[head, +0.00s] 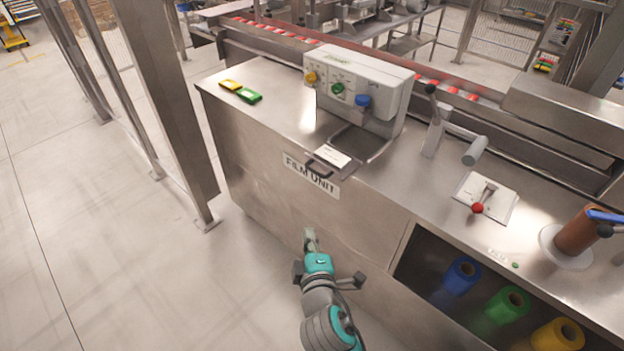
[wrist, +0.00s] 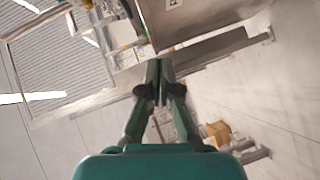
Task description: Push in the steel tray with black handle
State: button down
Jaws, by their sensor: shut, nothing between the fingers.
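The steel tray (head: 351,164) with its black handle (head: 319,167) sticks out from the white control box, over the front edge of the counter. A white label lies on the tray. My gripper (head: 310,236) is shut and empty. In the head view it is below and in front of the tray, near the counter's front face, apart from the handle. The wrist view shows the closed fingers (wrist: 158,72) with nothing between them. I cannot make out the tray in the wrist view.
The control box (head: 365,80) has yellow, green and blue knobs. A lever (head: 437,125) and a red-knobbed handle (head: 478,208) stand to the right. Colored film rolls (head: 510,304) sit in an opening below. A steel post (head: 165,100) stands left; floor beside it is clear.

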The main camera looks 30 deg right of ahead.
aim_at(342, 158)
jog(key=w+r+h, duration=0.1)
jog(key=w+r, duration=0.3)
jog(key=w+d+f, duration=0.1)
jog(key=w+d, duration=0.6)
jog(key=w, duration=0.3)
jog(key=shift+w+d+f+h, duration=0.25)
jog(key=shift+d+f+h, duration=0.05)
jog(key=shift+f+h, duration=0.1)
jog(key=w+d, duration=0.1)
jog(key=d, duration=0.2)
jog(key=w+d, duration=0.2)
jog(key=d, duration=0.2)
jog(key=w+d, duration=0.1)
jog(key=d, duration=0.3)
jog(key=shift+w, duration=0.2)
jog(key=shift+d, duration=0.15)
jog(key=shift+d+r, duration=0.1)
